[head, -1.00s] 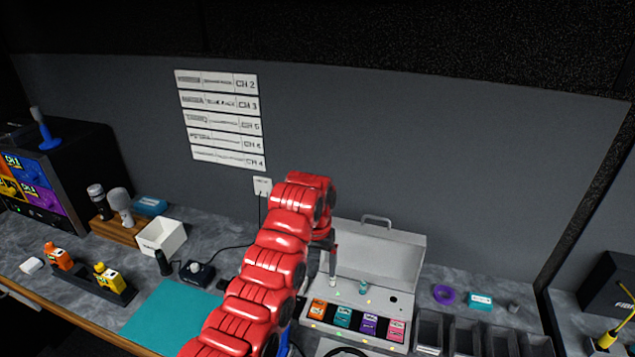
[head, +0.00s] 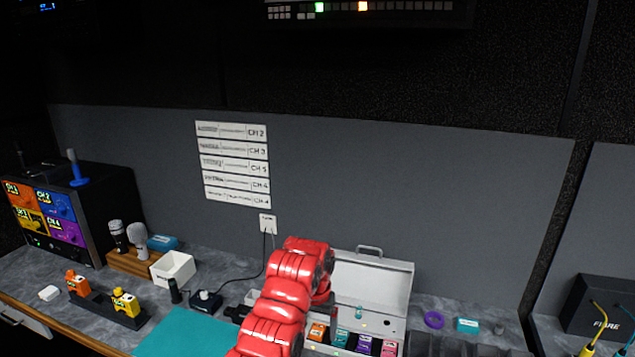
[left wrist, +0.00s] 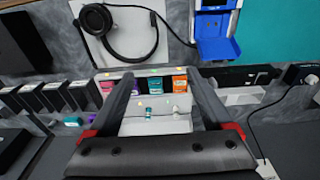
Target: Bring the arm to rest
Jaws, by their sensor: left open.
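My left arm, red and jointed, rises from the bottom middle of the head view. Its gripper is mostly hidden there behind the red links, near the open grey case (head: 372,283). In the left wrist view my left gripper (left wrist: 160,78) is open, its two dark fingers spread apart with nothing between them. I cannot tell whether the fingers touch the case. My right gripper is in neither view.
A teal mat (head: 183,333) and a white box (head: 173,268) lie left of the arm. A purple ring (head: 433,319) and dark bins (head: 465,343) are right of the case. Headphones (left wrist: 118,40) and a blue holder (left wrist: 217,45) show in the wrist view.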

